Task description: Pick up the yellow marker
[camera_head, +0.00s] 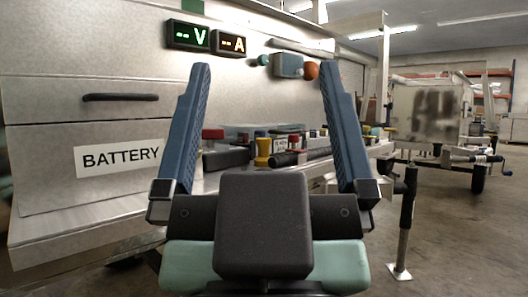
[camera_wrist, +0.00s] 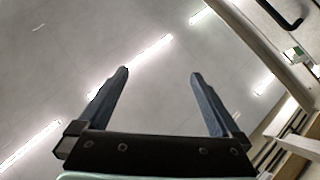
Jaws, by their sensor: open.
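My gripper (camera_head: 265,67) is open and empty, its two blue fingers raised wide apart in front of the trailer shelf. In the wrist view my gripper (camera_wrist: 158,73) points up toward the ceiling, with nothing between the fingers. A short yellow item (camera_head: 263,151) stands upright among the things on the shelf, seen between the fingers and beyond them. It is small in the picture, and I cannot tell for sure that it is the yellow marker. The wrist view does not show it.
Several items crowd the shelf: a red-topped piece (camera_head: 213,134), a black cylinder (camera_head: 285,159) and small jars. A panel labelled BATTERY (camera_head: 118,157) is at left, below green and orange displays (camera_head: 188,36). A support leg (camera_head: 407,225) stands at right; open floor lies beyond.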

